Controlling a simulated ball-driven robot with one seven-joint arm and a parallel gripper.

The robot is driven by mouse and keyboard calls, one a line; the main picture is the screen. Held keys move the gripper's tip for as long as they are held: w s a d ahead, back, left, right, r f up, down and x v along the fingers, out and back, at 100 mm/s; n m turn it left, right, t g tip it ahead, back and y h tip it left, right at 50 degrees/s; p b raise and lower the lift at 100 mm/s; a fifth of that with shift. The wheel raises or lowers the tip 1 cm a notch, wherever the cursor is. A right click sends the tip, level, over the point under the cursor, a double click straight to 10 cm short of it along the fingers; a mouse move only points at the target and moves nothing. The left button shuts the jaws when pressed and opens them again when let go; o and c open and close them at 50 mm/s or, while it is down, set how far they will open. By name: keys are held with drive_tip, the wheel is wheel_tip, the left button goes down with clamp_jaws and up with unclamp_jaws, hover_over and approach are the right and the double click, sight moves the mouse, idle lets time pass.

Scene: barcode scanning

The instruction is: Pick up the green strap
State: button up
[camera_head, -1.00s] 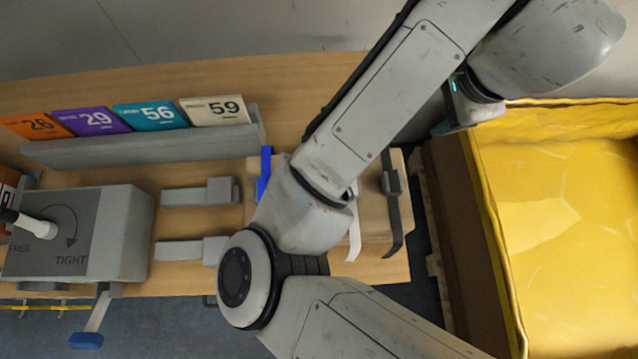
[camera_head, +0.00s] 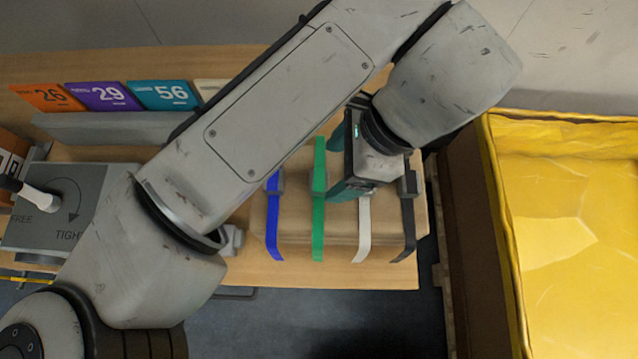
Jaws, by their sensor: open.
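The green strap (camera_head: 318,235) lies over a wooden block on the table, between a blue strap (camera_head: 273,225) and a white strap (camera_head: 364,230). Its lower end hangs over the block's front edge, and its upper end shows beside my gripper. My gripper (camera_head: 342,190) is over the block, just right of the green strap and above the white strap's upper part. The gripper is open, with its fingers mostly hidden behind its own body. I cannot tell whether it touches the green strap.
A black strap (camera_head: 408,225) lies at the block's right end. A yellow-lined bin (camera_head: 570,230) stands to the right. Numbered cards, such as a teal one (camera_head: 160,95), stand at the back left. A grey box with a lever (camera_head: 70,205) is at the left.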

sight(320, 180)
drive_tip(key=shift+w+d+b+x, duration=0.1)
drive_tip(key=shift+w+b+x, duration=0.1)
drive_tip(key=shift+b+x, duration=0.95)
drive_tip(key=shift+w+d+b+x, duration=0.2)
drive_tip(key=shift+b+x, duration=0.75)
drive_tip(key=shift+x, duration=0.4)
drive_tip(key=shift+a+f+b, duration=0.3)
drive_tip(key=shift+f+b, duration=0.2)
drive_tip(key=shift+f, duration=0.15)
drive_tip(key=shift+r, duration=0.1)
clamp_jaws()
